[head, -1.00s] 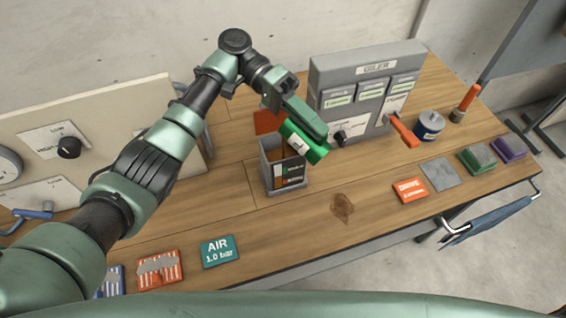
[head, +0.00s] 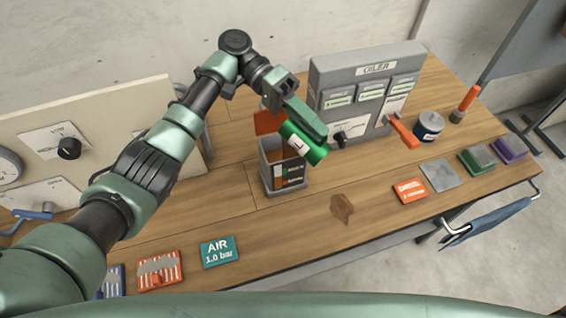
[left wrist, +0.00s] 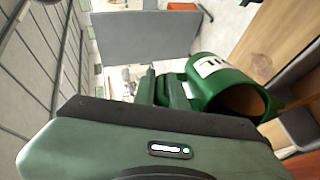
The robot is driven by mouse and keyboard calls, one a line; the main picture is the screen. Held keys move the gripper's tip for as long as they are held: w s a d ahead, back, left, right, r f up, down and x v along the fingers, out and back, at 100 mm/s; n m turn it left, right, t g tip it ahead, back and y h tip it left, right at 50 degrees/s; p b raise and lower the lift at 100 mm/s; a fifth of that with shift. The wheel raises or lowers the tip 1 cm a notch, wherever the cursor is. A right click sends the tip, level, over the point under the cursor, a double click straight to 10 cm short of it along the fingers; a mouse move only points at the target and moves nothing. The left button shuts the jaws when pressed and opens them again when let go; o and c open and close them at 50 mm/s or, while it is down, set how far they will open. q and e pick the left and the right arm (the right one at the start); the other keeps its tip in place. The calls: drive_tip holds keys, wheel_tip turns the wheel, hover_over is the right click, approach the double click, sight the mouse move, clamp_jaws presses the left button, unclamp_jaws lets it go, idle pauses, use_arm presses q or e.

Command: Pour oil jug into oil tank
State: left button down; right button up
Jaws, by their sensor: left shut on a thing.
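My left gripper (head: 306,122) is shut on the green oil jug (head: 313,153), which has a white label. The jug is tipped well over above the right side of the oil tank (head: 267,163), apart from its front wall. The tank is a grey open-topped box with a marked front panel; the jug partly hides its opening. In the left wrist view the jug (left wrist: 222,68) lies on its side by the gripper fingers (left wrist: 168,90), its open end showing a brown inside. I cannot make out a stream of oil. My right gripper is out of view.
The grey oiler panel (head: 332,72) stands behind and right of the jug, with an orange-handled lever (head: 402,132). A blue-and-white can (head: 429,126) stands further right. A brown stain (head: 341,209) marks the bench. Coloured plates (head: 219,252) lie along the front.

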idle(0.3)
use_arm(q)
drive_tip(key=shift+w+a+f+g+b, duration=0.2)
drive_tip(key=shift+g+b, duration=0.1)
drive_tip(key=shift+b, duration=0.5)
drive_tip(key=shift+r+h, duration=0.1)
drive_tip(key=shift+h, duration=0.2)
idle(0.8)
drive_tip(key=shift+w+a+f+b, duration=0.2)
drive_tip(key=shift+f+b, duration=0.05)
drive_tip(key=shift+b, duration=0.45)
drive_tip(key=shift+w+a+g+h, duration=0.1)
drive_tip(key=shift+a+g+h, duration=0.05)
drive_tip(key=shift+g+h, duration=0.15)
drive_tip(key=shift+b, duration=0.3)
idle(0.4)
